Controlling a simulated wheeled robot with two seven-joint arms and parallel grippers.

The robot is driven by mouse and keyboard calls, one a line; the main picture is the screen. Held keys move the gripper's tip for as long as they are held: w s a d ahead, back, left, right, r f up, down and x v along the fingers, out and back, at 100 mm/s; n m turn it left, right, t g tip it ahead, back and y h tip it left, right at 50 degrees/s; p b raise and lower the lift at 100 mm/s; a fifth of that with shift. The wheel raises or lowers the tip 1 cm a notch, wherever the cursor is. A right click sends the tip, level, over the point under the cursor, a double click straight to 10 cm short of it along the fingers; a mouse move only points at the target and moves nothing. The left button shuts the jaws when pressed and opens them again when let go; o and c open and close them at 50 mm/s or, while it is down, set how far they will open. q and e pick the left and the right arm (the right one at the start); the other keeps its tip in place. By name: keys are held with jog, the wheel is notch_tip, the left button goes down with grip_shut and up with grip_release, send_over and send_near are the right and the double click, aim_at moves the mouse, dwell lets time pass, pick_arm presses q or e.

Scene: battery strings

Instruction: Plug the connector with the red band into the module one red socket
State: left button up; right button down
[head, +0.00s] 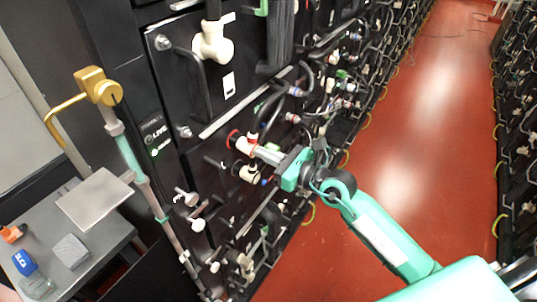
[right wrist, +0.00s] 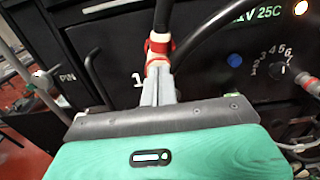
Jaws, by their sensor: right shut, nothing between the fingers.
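In the head view a white connector with red at its edge (head: 243,145) is at the front of a black module, close to a red ring (head: 232,138). In the right wrist view the red-banded connector (right wrist: 158,47) has a black cable rising from it, beside a white "1" on the black panel. My right gripper (head: 259,152) points left at the connector; its grey fingers (right wrist: 158,75) are shut and empty, with their tips right at the connector. The fingers hide part of it, so I cannot tell how deeply it is seated. My left gripper is not in view.
Another white connector (head: 249,174) sits just below. A large white connector (head: 212,42) and black handles are on the module above. A gold-topped stand (head: 98,86) and a grey table (head: 100,240) are at left. The red aisle floor (head: 400,130) is clear on the right.

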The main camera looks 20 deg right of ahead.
jog(key=shift+w, duration=0.1)
dwell(0.4)
jog(key=shift+b+v, duration=0.4)
jog(key=shift+v, duration=1.8)
